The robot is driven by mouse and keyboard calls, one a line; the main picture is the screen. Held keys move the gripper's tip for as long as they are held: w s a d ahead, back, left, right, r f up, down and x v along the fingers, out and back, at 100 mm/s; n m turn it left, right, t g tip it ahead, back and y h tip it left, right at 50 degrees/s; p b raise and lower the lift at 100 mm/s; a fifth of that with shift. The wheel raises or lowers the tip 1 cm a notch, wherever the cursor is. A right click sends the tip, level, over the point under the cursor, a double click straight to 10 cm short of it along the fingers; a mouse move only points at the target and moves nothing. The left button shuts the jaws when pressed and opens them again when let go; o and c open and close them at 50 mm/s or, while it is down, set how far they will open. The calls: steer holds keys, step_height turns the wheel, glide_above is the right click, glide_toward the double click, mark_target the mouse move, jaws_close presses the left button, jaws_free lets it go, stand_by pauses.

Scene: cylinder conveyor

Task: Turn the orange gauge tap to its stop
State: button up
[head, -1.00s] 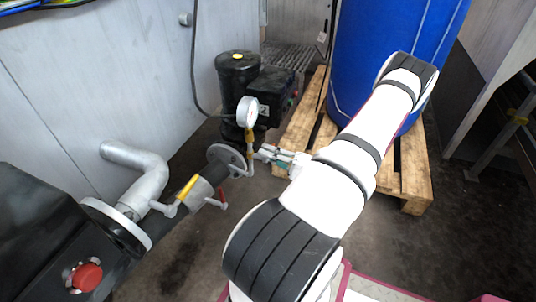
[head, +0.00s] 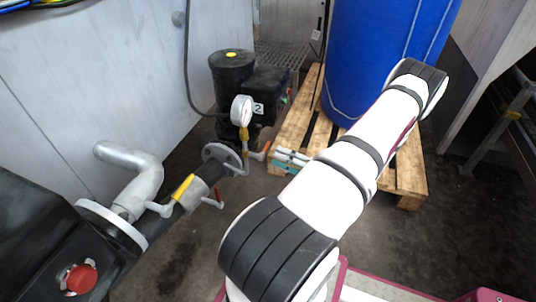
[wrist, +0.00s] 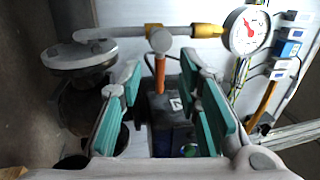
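The orange gauge tap lever (wrist: 160,74) shows in the wrist view, hanging down from a grey round fitting on the gauge pipe. In the head view the lever (head: 263,152) sticks out to the right of the pipe below the gauge. The gauge (head: 242,110) has a white dial; it also shows in the wrist view (wrist: 248,31). My gripper (wrist: 161,88) is open, with teal pads on both sides of the lever's line and a gap to each side. In the head view my gripper (head: 279,154) is just right of the lever, partly hidden by my arm.
A yellow lever (head: 183,187) and a red lever (head: 218,197) sit on the pipe to the left. A black pump (head: 233,75) stands behind the gauge. A blue barrel (head: 385,50) stands on a wooden pallet (head: 410,185) to the right. A red button (head: 81,278) is front left.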

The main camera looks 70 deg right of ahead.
steer(key=v, duration=0.6)
stand_by(0.5)
